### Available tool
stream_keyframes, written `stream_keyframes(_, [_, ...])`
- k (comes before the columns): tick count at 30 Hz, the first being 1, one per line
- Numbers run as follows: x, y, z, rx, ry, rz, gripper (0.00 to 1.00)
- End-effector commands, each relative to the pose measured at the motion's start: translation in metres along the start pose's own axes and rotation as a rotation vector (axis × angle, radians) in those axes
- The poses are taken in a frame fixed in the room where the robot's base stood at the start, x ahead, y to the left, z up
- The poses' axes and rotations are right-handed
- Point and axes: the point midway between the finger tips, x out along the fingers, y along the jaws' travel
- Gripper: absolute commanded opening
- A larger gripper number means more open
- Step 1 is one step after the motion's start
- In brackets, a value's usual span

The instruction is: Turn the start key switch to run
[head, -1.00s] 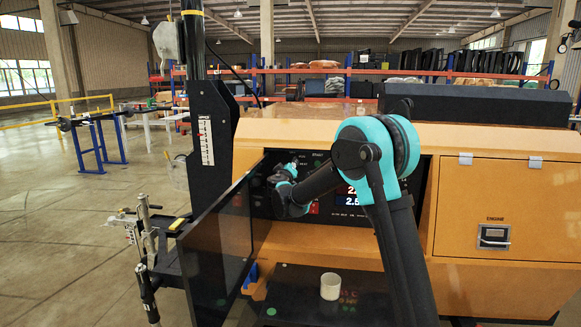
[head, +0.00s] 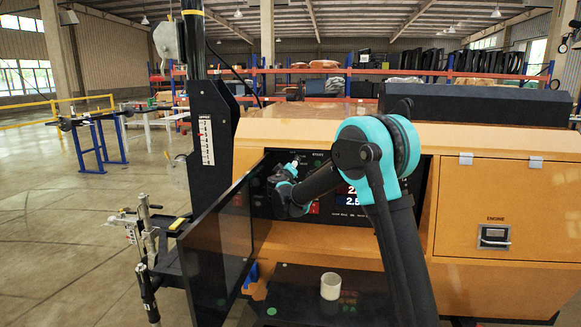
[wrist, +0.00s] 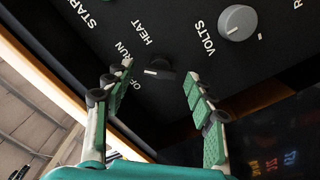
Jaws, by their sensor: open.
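The start key switch (wrist: 162,70) is a small dark knob on the black panel in the wrist view, with a white mark on its left end. The labels OFF, RUN and HEAT sit around its left and upper side. The mark faces left, towards the OFF and RUN side; I cannot tell exactly which label it meets. My gripper (wrist: 158,69) is open, with one fingertip on each side of the switch; contact is not visible. In the head view my gripper (head: 294,167) is at the panel's upper left, and the switch cannot be made out there.
A grey VOLTS knob (wrist: 238,22) is close to the right finger. The dark open door (head: 217,240) stands left of the panel, near my wrist. A white cup (head: 330,286) stands on the dark shelf below. Lit displays (head: 353,201) are partly behind my arm.

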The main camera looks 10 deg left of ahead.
Motion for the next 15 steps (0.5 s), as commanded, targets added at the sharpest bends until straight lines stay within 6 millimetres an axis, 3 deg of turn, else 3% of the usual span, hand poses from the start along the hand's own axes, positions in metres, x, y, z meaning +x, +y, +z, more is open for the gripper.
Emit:
stream_keyframes(8, [-0.013,0.000,-0.001,0.000,0.001,0.000,0.55])
stream_keyframes(15, [-0.060,-0.001,-0.001,0.000,0.002,-0.002,0.55])
